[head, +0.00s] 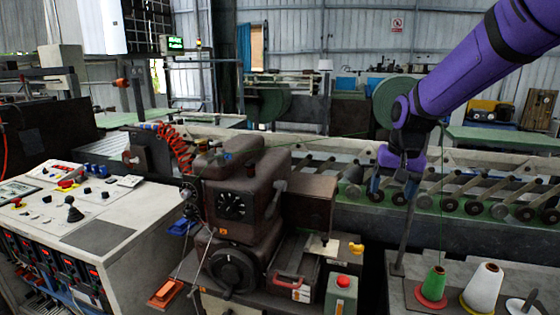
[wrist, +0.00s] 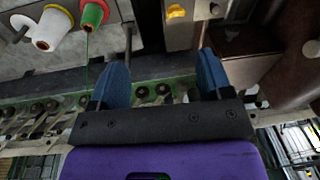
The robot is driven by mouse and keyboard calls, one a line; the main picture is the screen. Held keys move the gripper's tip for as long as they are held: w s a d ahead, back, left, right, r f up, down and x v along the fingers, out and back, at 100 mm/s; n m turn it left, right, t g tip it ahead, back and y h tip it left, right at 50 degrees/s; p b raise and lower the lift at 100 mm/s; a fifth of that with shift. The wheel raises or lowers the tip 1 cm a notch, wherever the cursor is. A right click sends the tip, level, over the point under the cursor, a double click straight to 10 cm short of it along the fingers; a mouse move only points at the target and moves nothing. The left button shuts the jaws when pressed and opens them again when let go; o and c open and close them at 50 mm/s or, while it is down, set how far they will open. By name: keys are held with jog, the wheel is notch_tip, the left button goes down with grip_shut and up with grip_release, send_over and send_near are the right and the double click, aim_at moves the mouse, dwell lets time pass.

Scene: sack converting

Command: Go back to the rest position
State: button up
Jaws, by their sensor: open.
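My gripper (head: 393,188) hangs from my purple arm on the right of the head view, in front of the conveyor rollers. In the wrist view its two blue fingers (wrist: 162,85) stand wide apart with nothing between them, so it is open and empty. A green thread cone (head: 432,284) on a red base stands below and to the right of it. A white thread cone (head: 482,288) stands beside the green one. Both cones also show at the top left of the wrist view.
A brown sewing-type machine (head: 240,195) stands left of my gripper. A grey control console (head: 85,215) fills the left. A metal post (head: 408,235) rises close by my gripper. A red button box (head: 341,294) is at the front. Rollers (head: 480,206) run along behind.

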jog(key=s+d+r+n+t, duration=0.1)
jog(key=s+r, duration=0.2)
jog(key=s, duration=0.6)
jog(key=s+d+r+n+t, duration=0.1)
jog(key=s+r, duration=0.2)
jog(key=s, duration=0.7)
jog(key=s+d+r+t, duration=0.1)
jog(key=s+d+r, duration=0.1)
jog(key=s, duration=0.7)
jog(key=shift+s+r+n+t+h, duration=0.2)
jog(key=shift+r+n+t+h, duration=0.1)
jog(key=shift+r+n+t, duration=0.15)
